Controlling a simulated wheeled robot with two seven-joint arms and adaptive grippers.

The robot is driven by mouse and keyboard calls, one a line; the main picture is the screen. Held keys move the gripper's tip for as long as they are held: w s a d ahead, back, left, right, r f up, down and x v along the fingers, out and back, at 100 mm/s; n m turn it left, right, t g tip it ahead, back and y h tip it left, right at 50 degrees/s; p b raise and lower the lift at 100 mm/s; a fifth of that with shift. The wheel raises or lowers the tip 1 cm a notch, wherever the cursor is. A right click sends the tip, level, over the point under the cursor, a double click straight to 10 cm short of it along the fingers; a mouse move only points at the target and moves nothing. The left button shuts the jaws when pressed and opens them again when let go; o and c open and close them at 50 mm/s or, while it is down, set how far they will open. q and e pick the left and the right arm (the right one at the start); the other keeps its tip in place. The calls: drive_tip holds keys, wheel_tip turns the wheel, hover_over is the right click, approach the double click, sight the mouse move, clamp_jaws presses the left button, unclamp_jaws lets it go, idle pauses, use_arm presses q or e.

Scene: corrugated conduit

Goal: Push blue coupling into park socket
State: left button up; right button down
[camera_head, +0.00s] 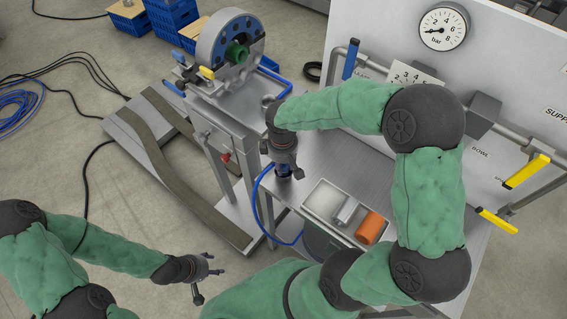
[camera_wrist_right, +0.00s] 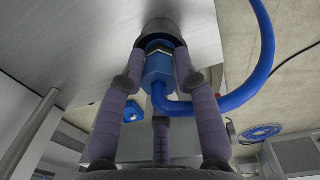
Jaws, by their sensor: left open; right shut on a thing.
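The blue coupling (camera_wrist_right: 157,72) is a hexagonal blue fitting with a metal band, and a blue hose bends away from it. My right gripper (camera_head: 284,171) is shut on it at the left end of the metal bench, fingers on both sides. In the right wrist view a grey round socket (camera_wrist_right: 161,28), which looks like the park socket, sits at the coupling's far end. The coupling's end is at its mouth; how deep it sits cannot be told. In the head view my gripper hides most of both. My left gripper (camera_head: 205,281) is open and empty above the floor at lower left.
A tray (camera_head: 322,197) with a metal piece and an orange cylinder (camera_head: 370,227) lies right of my right gripper. A panel with a pressure gauge (camera_head: 444,26) stands behind the bench. A flanged machine (camera_head: 231,51) stands left. The blue hose (camera_head: 262,200) loops off the bench edge.

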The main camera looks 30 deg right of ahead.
idle(0.3)
drive_tip(key=c, duration=0.8)
unclamp_jaws()
drive_tip(key=shift+c, duration=0.2)
drive_tip(key=shift+o, duration=0.3)
drive_tip(key=o, duration=0.4)
drive_tip(key=shift+c, duration=0.2)
drive_tip(key=shift+r+p, duration=3.45)
drive_tip(key=shift+r, duration=1.1)
